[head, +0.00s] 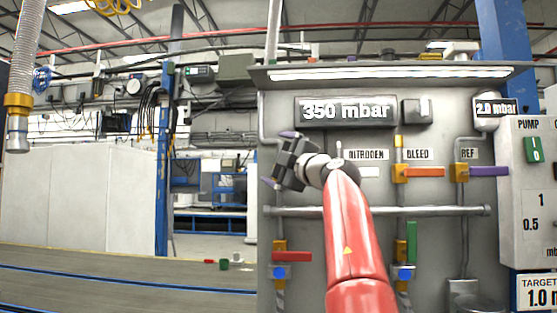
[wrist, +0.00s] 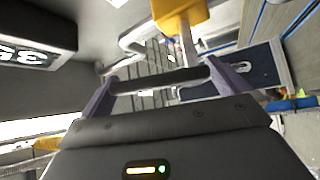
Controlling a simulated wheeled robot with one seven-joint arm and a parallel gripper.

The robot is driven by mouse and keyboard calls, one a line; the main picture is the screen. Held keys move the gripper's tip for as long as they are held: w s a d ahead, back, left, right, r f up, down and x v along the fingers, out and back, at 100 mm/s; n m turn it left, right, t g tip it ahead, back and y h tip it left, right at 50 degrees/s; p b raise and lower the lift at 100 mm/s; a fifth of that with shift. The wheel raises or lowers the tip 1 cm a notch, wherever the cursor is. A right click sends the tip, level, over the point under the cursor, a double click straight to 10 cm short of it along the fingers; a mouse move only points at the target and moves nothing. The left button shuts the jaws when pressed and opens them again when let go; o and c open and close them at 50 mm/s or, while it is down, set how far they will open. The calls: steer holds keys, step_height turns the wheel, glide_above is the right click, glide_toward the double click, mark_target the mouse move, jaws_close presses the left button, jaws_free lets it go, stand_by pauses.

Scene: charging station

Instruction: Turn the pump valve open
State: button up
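No valve in the head view carries a readable pump label; the word PUMP is on a box (head: 528,125) at the right, above a green switch (head: 537,149). A red lever (head: 294,257) lies level on the lower left pipe. A green lever (head: 412,242) stands upright on the lower pipe right of my arm. My gripper (head: 276,160) is raised at the panel's left edge, above the red lever and apart from both levers. Its fingers are spread in the wrist view (wrist: 165,90). A dark bar shows between them; I cannot tell what it is.
Orange (head: 425,172) and purple (head: 489,171) levers sit level under BLEED and REF. A horizontal pipe (head: 440,211) crosses the panel behind my red arm. A display (head: 345,112) reads 350 mbar. Floor left of the panel is open.

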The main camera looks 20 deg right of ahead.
steer(key=b+v, duration=0.3)
steer(key=v, duration=0.5)
steer(key=shift+b, duration=0.4)
steer(key=shift+w, duration=0.1)
